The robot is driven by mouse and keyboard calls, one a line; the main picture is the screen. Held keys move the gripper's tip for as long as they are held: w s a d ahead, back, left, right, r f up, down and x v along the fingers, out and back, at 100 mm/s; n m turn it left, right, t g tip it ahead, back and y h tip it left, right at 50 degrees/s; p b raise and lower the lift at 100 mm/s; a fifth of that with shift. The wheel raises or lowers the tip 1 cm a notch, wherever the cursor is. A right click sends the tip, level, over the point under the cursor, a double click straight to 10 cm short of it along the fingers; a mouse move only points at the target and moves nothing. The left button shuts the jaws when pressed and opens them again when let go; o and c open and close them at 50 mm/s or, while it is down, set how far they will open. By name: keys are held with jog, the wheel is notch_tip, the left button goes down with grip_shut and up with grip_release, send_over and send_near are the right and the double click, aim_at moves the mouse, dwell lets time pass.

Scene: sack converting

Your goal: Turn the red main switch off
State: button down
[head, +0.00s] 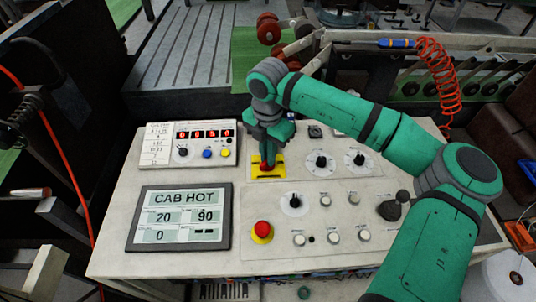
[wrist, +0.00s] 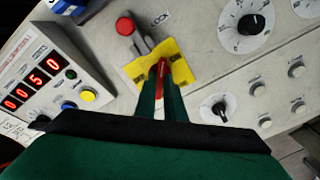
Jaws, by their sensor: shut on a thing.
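The red main switch (wrist: 163,67) sits on a yellow plate (wrist: 181,70) on the sloped control panel. In the wrist view its red handle stands between my two green fingers, which are closed around it. In the head view the yellow plate (head: 258,175) shows below my gripper (head: 267,160), with a bit of red at the fingertips. My gripper points down at the switch from above. The fingers hide part of the handle. I cannot read any on or off mark on the plate.
A red emergency button (head: 262,230) on a yellow ring lies nearer on the panel. Dials (head: 320,162) and knobs stand to the right, with a black joystick (head: 392,208). A display (head: 180,218) reads "CAB HOT". A red-digit counter box (head: 203,143) is at left.

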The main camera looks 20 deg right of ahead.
jog(key=n, duration=0.8)
jog(key=shift+n, duration=0.4)
jog(key=n, duration=0.4)
jog(key=shift+n, duration=2)
jog(key=c, duration=1.8)
grip_release()
jog(key=shift+c, duration=0.2)
jog(key=shift+r, duration=0.15)
notch_tip(320, 180, up, 11)
jog(key=shift+f, duration=0.2)
